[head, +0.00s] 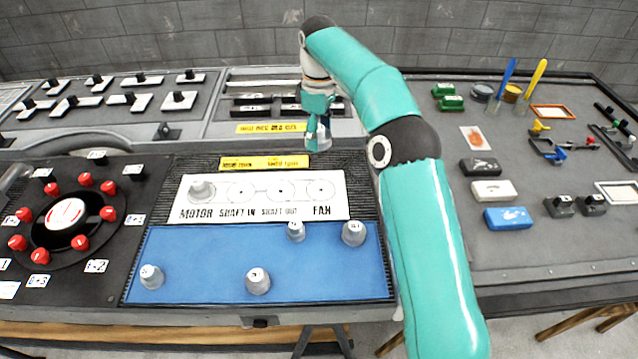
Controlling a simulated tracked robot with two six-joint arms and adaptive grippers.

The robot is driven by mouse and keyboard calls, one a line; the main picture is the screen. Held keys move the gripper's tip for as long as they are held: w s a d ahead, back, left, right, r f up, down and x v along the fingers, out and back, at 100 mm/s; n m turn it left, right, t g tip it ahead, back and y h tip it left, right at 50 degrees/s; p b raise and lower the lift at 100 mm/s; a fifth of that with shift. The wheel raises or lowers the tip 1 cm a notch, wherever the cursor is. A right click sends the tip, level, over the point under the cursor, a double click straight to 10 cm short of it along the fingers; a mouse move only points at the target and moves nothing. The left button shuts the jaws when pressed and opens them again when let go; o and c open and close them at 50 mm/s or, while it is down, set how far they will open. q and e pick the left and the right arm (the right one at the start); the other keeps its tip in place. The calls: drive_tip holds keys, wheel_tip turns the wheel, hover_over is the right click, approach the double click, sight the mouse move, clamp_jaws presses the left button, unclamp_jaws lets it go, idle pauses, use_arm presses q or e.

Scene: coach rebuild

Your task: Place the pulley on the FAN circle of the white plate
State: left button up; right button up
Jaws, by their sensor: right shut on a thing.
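The white plate (262,205) carries a row of circles marked MOTOR, SHAFT IN, SHAFT OUT and FAN. A grey pulley (201,191) stands on the MOTOR circle. The FAN circle (320,190) at the right end is bare, as are the two middle circles. More grey pulleys stand on the blue mat (205,260), one of them at the upper right (353,234). My right gripper (318,136) is beyond the plate, above and behind the FAN circle. It is shut on a small grey thing, apparently a pulley, largely hidden by the fingers. My left gripper is out of view.
A dark round dial with red knobs (66,214) lies left of the plate. A yellow label strip (264,163) lies behind the plate. My right arm covers the area right of the plate.

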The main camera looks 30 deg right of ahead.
hover_over(321, 190)
wheel_tip(321, 190, down, 12)
drive_tip(key=shift+r+b, duration=0.25)
drive_tip(key=shift+b, duration=0.05)
drive_tip(key=shift+f, duration=2.4)
drive_tip(key=o, duration=1.3)
drive_tip(key=shift+f, duration=0.1)
wheel_tip(321, 190, up, 12)
drive_tip(key=shift+r, duration=0.1)
